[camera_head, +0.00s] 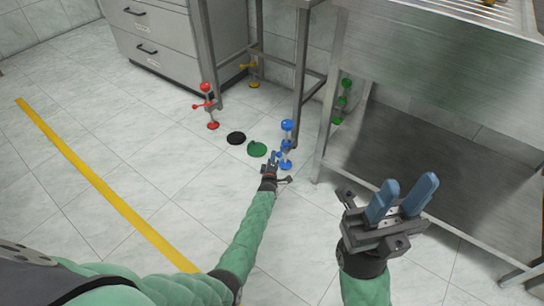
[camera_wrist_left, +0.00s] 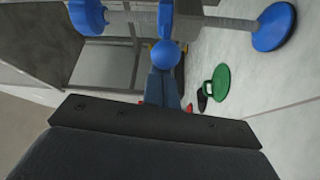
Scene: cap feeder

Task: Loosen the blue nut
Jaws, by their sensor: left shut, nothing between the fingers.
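The blue nut (camera_head: 285,146) sits on a threaded table leg with a blue collar (camera_head: 287,125) above it and a blue foot (camera_head: 286,165) below. In the left wrist view the nut (camera_wrist_left: 140,17) is partly cut off at the top, and a blue ball knob (camera_wrist_left: 166,54) shows just beyond the fingertips. My left gripper (camera_head: 271,158) is low beside the leg, on its left. Its fingers (camera_wrist_left: 164,88) are together with nothing between them; I cannot tell whether they touch the knob. My right gripper (camera_head: 403,196) is open and empty, raised in front of the steel table.
A red leg foot (camera_head: 212,125), yellow one (camera_head: 254,84) and green one (camera_head: 338,120) stand around. A black disc (camera_head: 236,138) and a green disc (camera_head: 257,149) lie on the floor. The steel table (camera_head: 430,55) borders the right. Floor on the left is clear.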

